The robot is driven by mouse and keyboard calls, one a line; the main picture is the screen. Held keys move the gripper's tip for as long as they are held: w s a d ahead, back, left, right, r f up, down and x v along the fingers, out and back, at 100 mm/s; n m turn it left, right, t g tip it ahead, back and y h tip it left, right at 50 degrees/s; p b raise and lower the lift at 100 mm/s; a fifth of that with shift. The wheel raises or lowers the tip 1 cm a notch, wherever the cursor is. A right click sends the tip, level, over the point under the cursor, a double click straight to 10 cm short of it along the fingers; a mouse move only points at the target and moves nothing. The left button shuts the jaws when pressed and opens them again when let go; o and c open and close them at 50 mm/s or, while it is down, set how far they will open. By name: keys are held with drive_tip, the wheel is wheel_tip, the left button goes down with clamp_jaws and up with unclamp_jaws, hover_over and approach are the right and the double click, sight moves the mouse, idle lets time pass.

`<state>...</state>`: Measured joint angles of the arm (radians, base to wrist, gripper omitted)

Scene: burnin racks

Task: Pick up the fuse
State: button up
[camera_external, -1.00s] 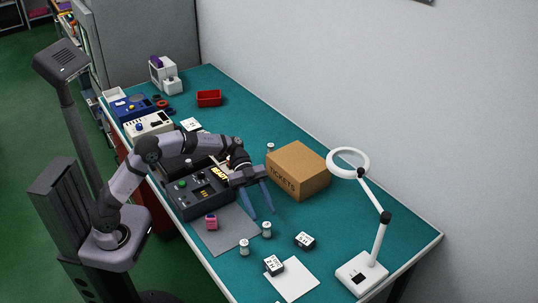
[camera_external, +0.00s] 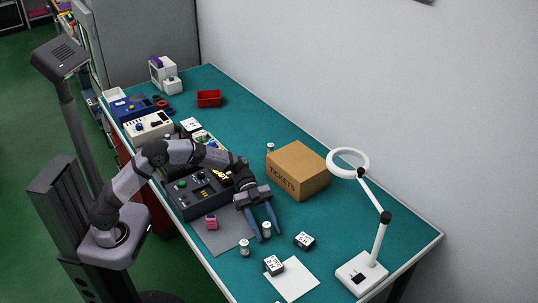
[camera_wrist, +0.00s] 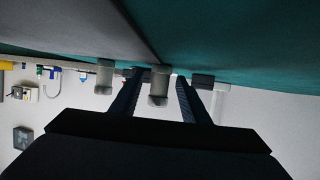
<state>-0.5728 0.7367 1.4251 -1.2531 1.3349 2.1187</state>
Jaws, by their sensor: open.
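Small pale grey cylinders with light ends look like fuses; which one the task means cannot be told. One cylinder (camera_external: 267,229) stands upright on the teal bench and appears between my finger tips. Another cylinder (camera_external: 244,247) stands to its lower left, and a third (camera_external: 270,147) is by the carton. My gripper (camera_external: 270,237) points down at the bench, open and empty. In the wrist view the nearest cylinder (camera_wrist: 158,88) shows between my two fingers (camera_wrist: 158,76), with a gap on each side. The other cylinder (camera_wrist: 105,77) is left of the fingers.
A cardboard carton (camera_external: 298,171) is behind my gripper. A dark control box (camera_external: 192,197) and a pink block (camera_external: 211,222) are to the left. Black-and-white blocks (camera_external: 305,240) (camera_external: 273,265), a white sheet (camera_external: 300,285) and a ring lamp (camera_external: 362,272) are right. Bench between carton and cylinders is clear.

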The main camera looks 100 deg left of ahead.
drive_tip(key=shift+w+d+f, duration=0.1)
drive_tip(key=shift+w+d, duration=0.05)
drive_tip(key=shift+d, duration=0.1)
drive_tip(key=shift+c, duration=0.4)
clamp_jaws()
wheel_tip(320, 180, up, 28)
drive_tip(key=p, duration=0.2)
idle(0.3)
